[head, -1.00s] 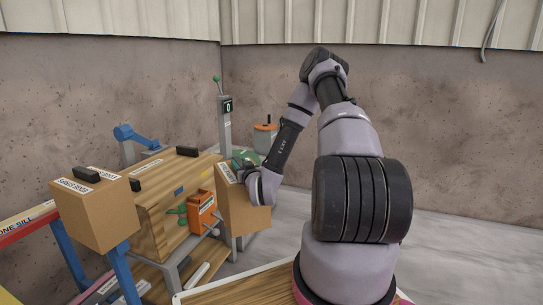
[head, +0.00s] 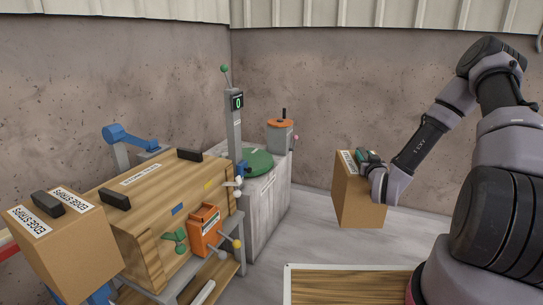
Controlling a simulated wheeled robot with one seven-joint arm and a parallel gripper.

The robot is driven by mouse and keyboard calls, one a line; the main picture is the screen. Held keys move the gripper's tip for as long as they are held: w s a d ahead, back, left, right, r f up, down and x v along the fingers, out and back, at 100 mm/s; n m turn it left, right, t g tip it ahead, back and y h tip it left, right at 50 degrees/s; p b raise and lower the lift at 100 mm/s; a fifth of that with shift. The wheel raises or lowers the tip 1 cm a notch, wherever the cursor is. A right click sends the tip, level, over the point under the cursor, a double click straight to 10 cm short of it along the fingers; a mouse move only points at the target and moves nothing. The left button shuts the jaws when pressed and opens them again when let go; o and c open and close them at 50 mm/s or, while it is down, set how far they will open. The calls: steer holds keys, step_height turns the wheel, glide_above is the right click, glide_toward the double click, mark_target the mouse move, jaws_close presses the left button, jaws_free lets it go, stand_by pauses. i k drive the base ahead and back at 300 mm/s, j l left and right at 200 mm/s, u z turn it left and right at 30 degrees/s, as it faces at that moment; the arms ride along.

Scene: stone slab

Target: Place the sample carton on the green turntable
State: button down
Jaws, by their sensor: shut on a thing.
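A tan carton (head: 352,198) with a white label on top, too small to read, hangs upright from my gripper (head: 366,163). My gripper is shut on the carton's top, and its fingertips are partly hidden. The carton is right of the grey cabinet and apart from it. The green turntable (head: 258,161) is a round disc on the cabinet top, left of the carton, with nothing seen standing on it.
A grey post with a display (head: 236,118) and an orange-topped canister (head: 281,134) flank the turntable. A carton labelled EDGE STRIPS (head: 70,250) is nearest left. Floor shows around the held carton.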

mark_target(245, 158)
steer(key=i+z, duration=0.15)
steer(key=i, duration=0.85)
steer(key=i+l+u, duration=0.15)
steer(key=i+u, duration=0.2)
steer(key=i, duration=0.2)
steer(key=i+l+u, duration=0.4)
steer(key=i+u, duration=0.1)
steer(key=i, duration=0.4)
steer(key=i+l+u, duration=0.1)
steer(key=i, duration=0.35)
